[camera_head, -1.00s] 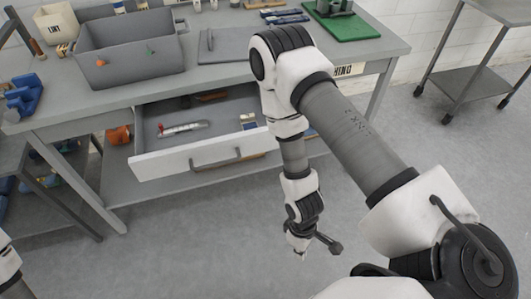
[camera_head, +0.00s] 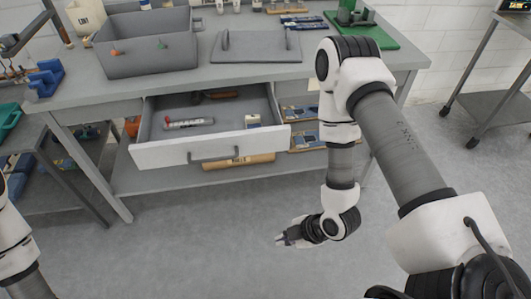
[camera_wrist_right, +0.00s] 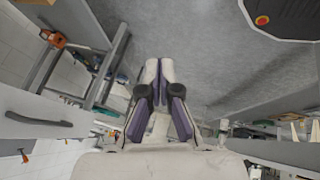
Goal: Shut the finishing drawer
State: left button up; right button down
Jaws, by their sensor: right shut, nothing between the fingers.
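The finishing drawer (camera_head: 225,141) stands pulled out from under the bench top, with its pale front and dark bar handle (camera_head: 215,155) facing me. Inside it lie a red-and-white tube-like item and a few small pieces. My right gripper (camera_head: 279,240) is shut and empty, in the air in front of the drawer and below right of its handle, apart from it. In the right wrist view the closed fingers (camera_wrist_right: 160,64) show in the middle, and the drawer front with its handle (camera_wrist_right: 38,120) is at the left. My left gripper is out of view; only part of that arm shows.
The workbench (camera_head: 300,78) carries a grey bin (camera_head: 150,55), a grey board (camera_head: 258,46) and a green mat (camera_head: 385,38). A lower shelf (camera_head: 140,180) holds blue-and-tan packs. A metal trolley (camera_head: 495,95) stands at the right. The floor before the drawer is clear.

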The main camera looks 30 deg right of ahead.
jog(key=w+d+r+n+t+y+b, duration=0.1)
jog(key=w+r+n+t+y+b, duration=0.2)
jog(key=w+n+t+b, duration=0.25)
jog(key=n+t+y+b, duration=0.1)
jog(key=n+t+b, duration=0.2)
jog(key=t+b, duration=0.35)
send_near(253, 144)
jog(key=a, duration=0.4)
jog(key=shift+g, duration=0.4)
jog(key=w, duration=0.4)
jog(key=shift+w+d+r, duration=0.35)
jog(key=shift+w+d, duration=0.2)
jog(key=shift+w, duration=0.2)
